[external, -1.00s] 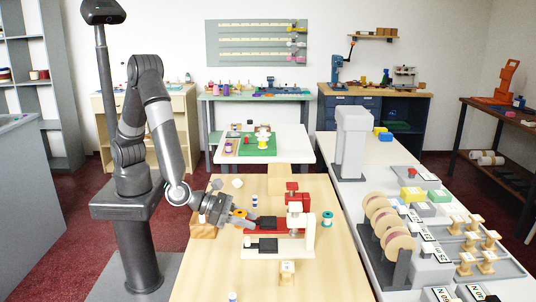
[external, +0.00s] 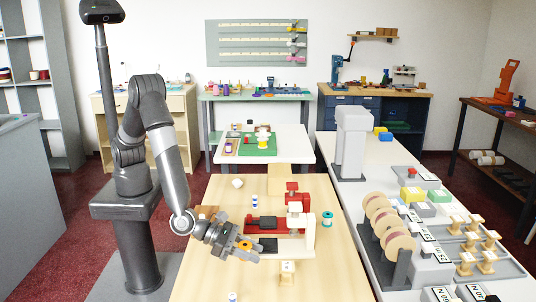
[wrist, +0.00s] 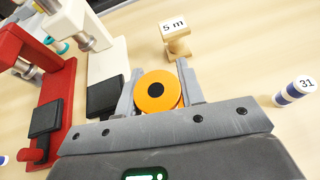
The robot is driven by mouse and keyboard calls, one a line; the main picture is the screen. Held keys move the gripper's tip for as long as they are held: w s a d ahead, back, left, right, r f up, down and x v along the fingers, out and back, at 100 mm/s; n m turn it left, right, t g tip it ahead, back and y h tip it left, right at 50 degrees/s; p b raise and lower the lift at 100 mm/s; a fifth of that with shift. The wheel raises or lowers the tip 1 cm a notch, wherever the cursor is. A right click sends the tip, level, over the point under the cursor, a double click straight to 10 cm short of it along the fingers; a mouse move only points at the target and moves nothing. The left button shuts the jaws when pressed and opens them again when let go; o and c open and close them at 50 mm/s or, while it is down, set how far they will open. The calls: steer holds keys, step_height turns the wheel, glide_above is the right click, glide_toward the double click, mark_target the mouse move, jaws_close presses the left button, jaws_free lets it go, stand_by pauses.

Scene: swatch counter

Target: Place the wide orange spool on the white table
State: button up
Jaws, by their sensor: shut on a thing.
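The orange spool (wrist: 155,92) with a dark centre hole is between the two fingers of my gripper (wrist: 158,84) in the wrist view. My gripper (external: 243,247) is shut on it. In the external view the spool shows as a small orange patch (external: 245,245) over the near wooden table, left of the cream press. How high it is above the wood I cannot tell. The white table (external: 291,151) stands farther back and bears a green mat (external: 258,150) with several small objects.
A red press (external: 266,223) and a cream press (external: 310,233) stand beside my gripper. A teal spool (external: 327,218) is to their right. A "5 m" wooden spool (wrist: 175,40) and a blue-white spool marked 31 (wrist: 295,89) are nearby.

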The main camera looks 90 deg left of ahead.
mark_target(257, 270)
steer(key=shift+w+a+f, duration=0.25)
steer(key=shift+w+f, duration=0.25)
steer(key=shift+w, duration=0.25)
steer(key=shift+w+f, duration=0.1)
steer(key=shift+f, duration=1.9)
steer(key=shift+f, duration=0.2)
steer(key=o, duration=1)
steer(key=shift+c, duration=0.2)
steer(key=shift+r, duration=0.1)
